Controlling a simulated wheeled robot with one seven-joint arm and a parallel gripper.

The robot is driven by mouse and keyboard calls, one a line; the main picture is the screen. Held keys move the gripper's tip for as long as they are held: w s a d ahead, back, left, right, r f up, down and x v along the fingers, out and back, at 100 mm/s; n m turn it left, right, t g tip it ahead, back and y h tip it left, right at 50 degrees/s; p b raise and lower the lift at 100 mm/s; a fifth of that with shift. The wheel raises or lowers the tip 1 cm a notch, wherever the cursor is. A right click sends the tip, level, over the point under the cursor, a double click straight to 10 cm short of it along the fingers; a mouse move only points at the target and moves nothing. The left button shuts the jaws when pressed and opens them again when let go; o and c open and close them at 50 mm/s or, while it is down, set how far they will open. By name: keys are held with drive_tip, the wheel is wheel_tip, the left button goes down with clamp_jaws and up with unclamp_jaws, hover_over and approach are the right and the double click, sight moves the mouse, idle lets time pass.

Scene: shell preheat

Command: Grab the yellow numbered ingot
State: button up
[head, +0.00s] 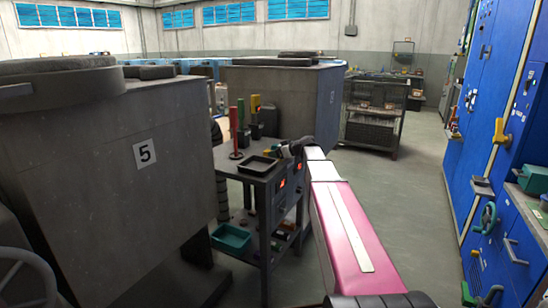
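A small upright yellow piece (256,105) stands at the back of the grey cart, in a dark holder. It may be the yellow ingot, but it is too small for me to read a number on it. My pink and white arm reaches from the lower right to the cart. My dark gripper (284,152) is at the arm's far end, over the cart's right side, in front of and to the right of the yellow piece and apart from it. The gripper's fingers are too small to show whether they are open or shut.
The grey cart (264,192) also bears a black tray (258,165), a red post (234,135) and a green piece (241,113). A teal bin (231,238) is on its lower shelf. A large grey furnace marked 5 (100,170) stands left. Blue cabinets (500,85) line the right; the floor between is clear.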

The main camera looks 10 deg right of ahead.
drive_tip(key=c, duration=0.9)
drive_tip(key=shift+c, duration=0.2)
